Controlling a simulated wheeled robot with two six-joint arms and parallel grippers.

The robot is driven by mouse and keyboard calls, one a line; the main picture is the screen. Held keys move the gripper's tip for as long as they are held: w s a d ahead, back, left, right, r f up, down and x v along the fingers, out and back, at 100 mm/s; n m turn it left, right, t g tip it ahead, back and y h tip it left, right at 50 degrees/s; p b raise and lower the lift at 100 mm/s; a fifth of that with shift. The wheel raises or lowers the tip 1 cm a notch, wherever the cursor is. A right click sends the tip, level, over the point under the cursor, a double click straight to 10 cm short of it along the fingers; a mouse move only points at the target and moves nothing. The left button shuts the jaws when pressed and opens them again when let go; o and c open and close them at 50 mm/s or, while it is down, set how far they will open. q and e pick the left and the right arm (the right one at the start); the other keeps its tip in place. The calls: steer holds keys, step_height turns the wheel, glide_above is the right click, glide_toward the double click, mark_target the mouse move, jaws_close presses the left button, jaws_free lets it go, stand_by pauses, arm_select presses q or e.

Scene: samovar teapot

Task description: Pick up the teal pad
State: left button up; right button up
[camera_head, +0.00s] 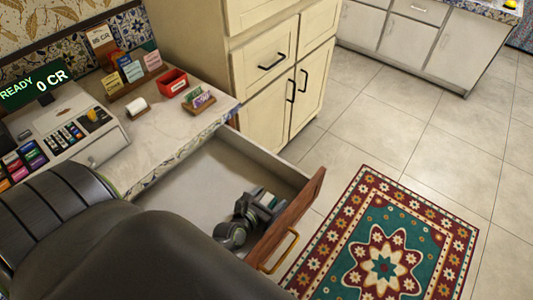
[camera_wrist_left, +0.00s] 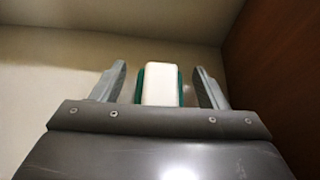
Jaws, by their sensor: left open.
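My left gripper (camera_head: 262,203) reaches down into the open drawer (camera_head: 190,190), near its wooden front. In the left wrist view, the two fingers of the left gripper (camera_wrist_left: 160,69) are open. Between them is a small pale block with teal along both sides, the teal pad (camera_wrist_left: 180,86). A narrow gap shows between each finger and the pad. The pad's lower end is hidden behind the gripper body. In the head view I cannot clearly make out the pad beside the gripper. My right gripper is not in view.
The drawer's front (camera_head: 290,218) with a brass handle and its side walls close in around the gripper. The counter (camera_head: 165,130) above holds a cash register (camera_head: 60,120), a red box (camera_head: 173,82) and a card holder (camera_head: 199,101). A rug (camera_head: 385,235) lies on the floor.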

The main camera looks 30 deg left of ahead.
arm_select(q)
steer(key=c, duration=1.1)
steer(key=shift+o, duration=0.2)
